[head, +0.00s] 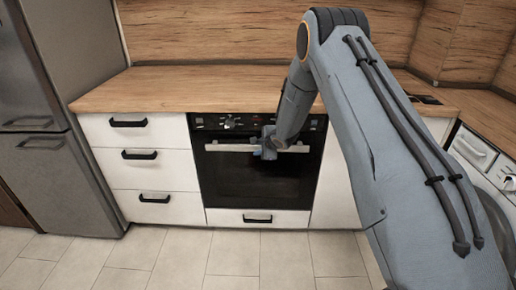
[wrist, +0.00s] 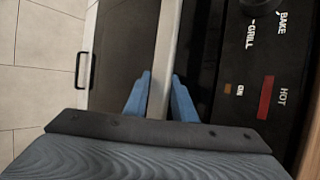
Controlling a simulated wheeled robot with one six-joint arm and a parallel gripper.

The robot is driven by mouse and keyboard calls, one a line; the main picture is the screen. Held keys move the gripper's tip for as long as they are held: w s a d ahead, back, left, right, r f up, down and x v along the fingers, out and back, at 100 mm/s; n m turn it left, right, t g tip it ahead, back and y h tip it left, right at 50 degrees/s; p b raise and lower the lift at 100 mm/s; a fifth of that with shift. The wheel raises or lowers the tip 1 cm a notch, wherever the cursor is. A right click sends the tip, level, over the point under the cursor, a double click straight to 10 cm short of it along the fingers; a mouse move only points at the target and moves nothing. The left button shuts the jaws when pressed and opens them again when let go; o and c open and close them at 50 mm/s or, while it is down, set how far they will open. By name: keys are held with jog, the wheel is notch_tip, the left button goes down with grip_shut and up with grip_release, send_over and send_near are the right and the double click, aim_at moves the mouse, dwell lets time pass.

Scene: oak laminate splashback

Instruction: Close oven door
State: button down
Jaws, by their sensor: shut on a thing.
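The black oven door (head: 252,180) stands upright in the cabinet front, below the knob panel. It looks flush or nearly flush with the frame; a small gap cannot be told. Its pale bar handle (head: 231,148) runs across the top. My gripper (head: 268,150) is at the handle, right of its middle. In the wrist view the two blue fingers of my gripper (wrist: 160,97) lie on either side of the handle (wrist: 168,50), shut on it. The dark door (wrist: 126,50) shows left of the handle there.
The control panel (head: 258,122) is just above the door. White drawers with black handles (head: 147,160) are to the left, and a drawer (head: 257,218) is below the oven. A steel fridge (head: 50,110) stands far left, a washing machine (head: 490,170) far right. The tiled floor (head: 190,260) in front is clear.

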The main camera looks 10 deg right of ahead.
jog(key=shift+w+a+r, duration=0.1)
jog(key=shift+w+r, duration=0.2)
jog(key=shift+r, duration=0.05)
jog(key=c, duration=1.8)
grip_release()
jog(key=shift+a, duration=0.1)
jog(key=shift+c, duration=0.2)
jog(key=shift+r, duration=0.2)
jog(key=v, duration=0.6)
jog(key=shift+s+d, duration=0.2)
jog(key=shift+d, duration=0.05)
jog(key=shift+s+d+r, duration=0.1)
jog(key=shift+s+d, duration=0.1)
jog(key=shift+s, duration=0.5)
